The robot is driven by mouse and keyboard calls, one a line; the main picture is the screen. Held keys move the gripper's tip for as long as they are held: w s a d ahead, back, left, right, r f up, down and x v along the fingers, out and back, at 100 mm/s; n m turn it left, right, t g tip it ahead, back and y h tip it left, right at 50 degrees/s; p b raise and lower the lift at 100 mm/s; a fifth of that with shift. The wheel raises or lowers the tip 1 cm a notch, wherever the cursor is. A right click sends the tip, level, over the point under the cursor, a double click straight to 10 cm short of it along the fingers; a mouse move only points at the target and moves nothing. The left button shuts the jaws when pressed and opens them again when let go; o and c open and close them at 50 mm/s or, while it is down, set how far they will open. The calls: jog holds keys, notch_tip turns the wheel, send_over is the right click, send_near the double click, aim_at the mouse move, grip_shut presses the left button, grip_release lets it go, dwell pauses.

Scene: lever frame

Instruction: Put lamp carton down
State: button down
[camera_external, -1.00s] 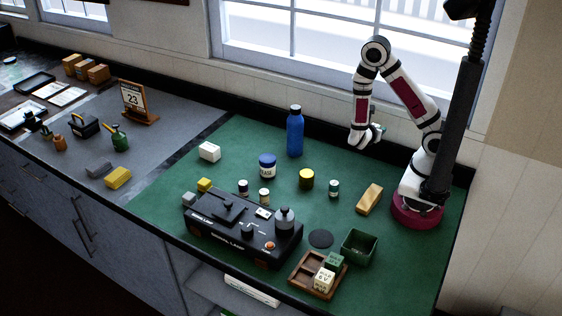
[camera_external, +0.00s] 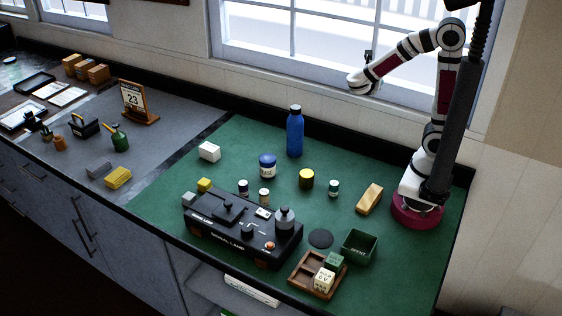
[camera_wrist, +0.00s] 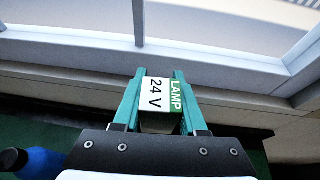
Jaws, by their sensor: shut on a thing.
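The lamp carton (camera_wrist: 158,97) is a small white and green box marked "LAMP 24 V" in the wrist view. It sits between the two teal fingers of my gripper (camera_wrist: 160,90), which is shut on it. In the external view my gripper (camera_external: 369,57) is raised in front of the window, high above the green bench mat. The carton is too small and dark to make out there. Nothing touches the carton's far end in the wrist view.
Mat space behind the jars is clear.

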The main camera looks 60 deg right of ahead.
jog(key=w+a+n+t+y, duration=0.1)
jog(key=w+a+n+t, duration=0.2)
jog(key=w, duration=1)
jog(key=w+a+n+t+y, duration=0.15)
jog(key=w+n+t, duration=0.25)
jog(key=w, duration=0.9)
jog(key=n+t+y, duration=0.5)
jog(key=n+y, duration=0.1)
send_over(251, 136)
jog(key=shift+g, duration=0.3)
notch_tip(251, 136, down, 29)
jog(key=shift+r, duration=0.15)
jog(key=shift+c, duration=2.3)
grip_release()
